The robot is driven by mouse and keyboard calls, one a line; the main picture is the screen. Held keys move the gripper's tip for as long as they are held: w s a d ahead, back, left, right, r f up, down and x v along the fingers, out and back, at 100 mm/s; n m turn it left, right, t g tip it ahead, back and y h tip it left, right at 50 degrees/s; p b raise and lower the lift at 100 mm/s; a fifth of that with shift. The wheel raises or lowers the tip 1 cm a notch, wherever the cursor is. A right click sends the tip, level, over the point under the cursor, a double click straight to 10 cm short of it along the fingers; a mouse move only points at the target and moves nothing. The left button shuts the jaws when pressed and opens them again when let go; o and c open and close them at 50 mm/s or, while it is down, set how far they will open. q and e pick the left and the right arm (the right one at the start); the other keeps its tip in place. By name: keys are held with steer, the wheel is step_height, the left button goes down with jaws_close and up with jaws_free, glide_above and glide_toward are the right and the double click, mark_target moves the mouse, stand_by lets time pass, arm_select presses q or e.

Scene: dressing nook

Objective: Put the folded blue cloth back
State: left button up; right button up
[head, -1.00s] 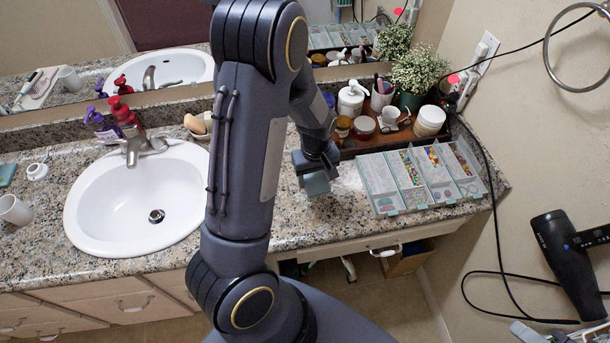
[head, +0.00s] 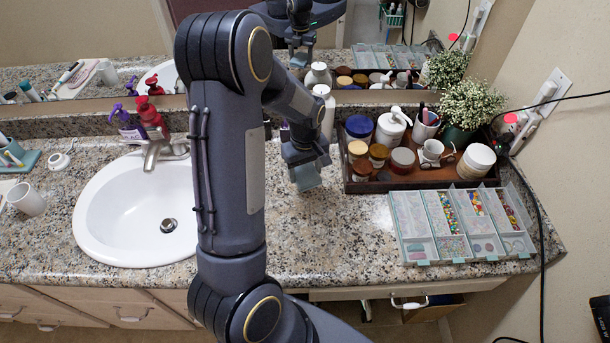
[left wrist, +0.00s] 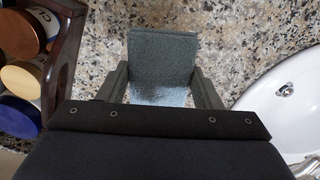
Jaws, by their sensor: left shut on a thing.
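The folded blue cloth (left wrist: 160,65) is a small grey-blue block between the two fingers of my left gripper (left wrist: 160,88) in the left wrist view. The gripper is shut on it. In the head view my left gripper (head: 304,168) points down, and the cloth (head: 307,179) shows at its tips. They are over the speckled counter (head: 330,235), between the sink and the wooden tray. I cannot tell whether the cloth touches the counter. My right gripper is not in view.
The wooden tray (head: 365,187) with jars and a mug stands just right of the gripper. The sink (head: 100,220) is at left. A white bottle (head: 325,110) stands behind. The counter in front of the gripper is clear.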

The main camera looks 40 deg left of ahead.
mark_target(305, 171)
arm_select(q)
steer(key=w+f, duration=0.1)
steer(key=w+a+f, duration=0.1)
steer(key=f, duration=0.1)
steer(key=a+f, duration=0.1)
steer(key=shift+w+a+f, duration=0.1)
steer(key=shift+w+f, duration=0.2)
steer(key=shift+w, duration=0.1)
steer(key=shift+w+a+f+p, duration=0.1)
steer(key=shift+f+p, duration=0.2)
steer(key=shift+f, duration=1.35)
steer(key=shift+f, duration=0.2)
steer(key=o, duration=1)
steer(key=shift+o, duration=0.2)
